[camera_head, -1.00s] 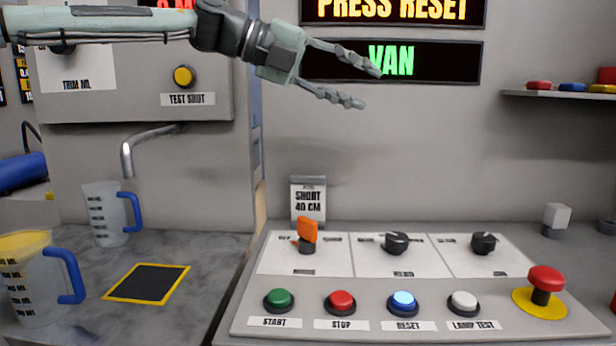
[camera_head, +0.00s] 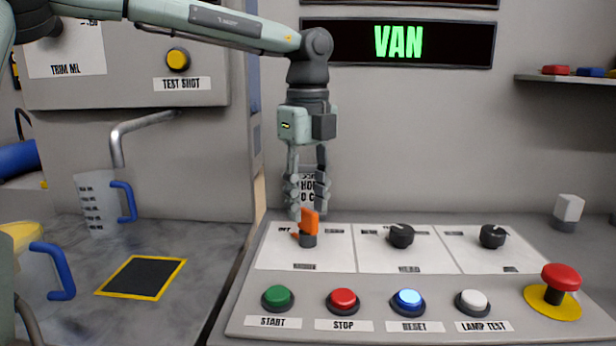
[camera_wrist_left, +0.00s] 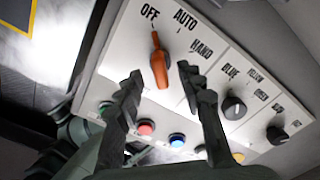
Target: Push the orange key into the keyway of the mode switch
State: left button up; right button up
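The orange key (camera_head: 309,222) stands upright on the black mode switch (camera_head: 307,240), at the left of the sloped control panel. In the left wrist view the key (camera_wrist_left: 159,62) lies between my fingers, below the OFF, AUTO and HAND markings. How deep it sits in the keyway I cannot tell. My left gripper (camera_head: 307,208) points down just above the key. Its two fingers are apart, one on each side of the key in the left wrist view (camera_wrist_left: 160,76), with visible gaps and nothing gripped. My right gripper is not in view.
Two black knobs (camera_head: 401,236) (camera_head: 492,237) share the panel. In front are green (camera_head: 278,298), red (camera_head: 343,301), lit blue (camera_head: 408,302) and white (camera_head: 473,302) buttons. A red mushroom button (camera_head: 561,278) stands at right. A small sign (camera_head: 308,190) is behind my fingers.

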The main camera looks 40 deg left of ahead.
aim_at(308, 210)
pick_arm(q)
jog(key=shift+f, duration=1.4)
jog(key=shift+c, duration=0.5)
grip_shut()
jog(key=shift+o, duration=0.4)
grip_release()
notch_tip(308, 210, up, 12)
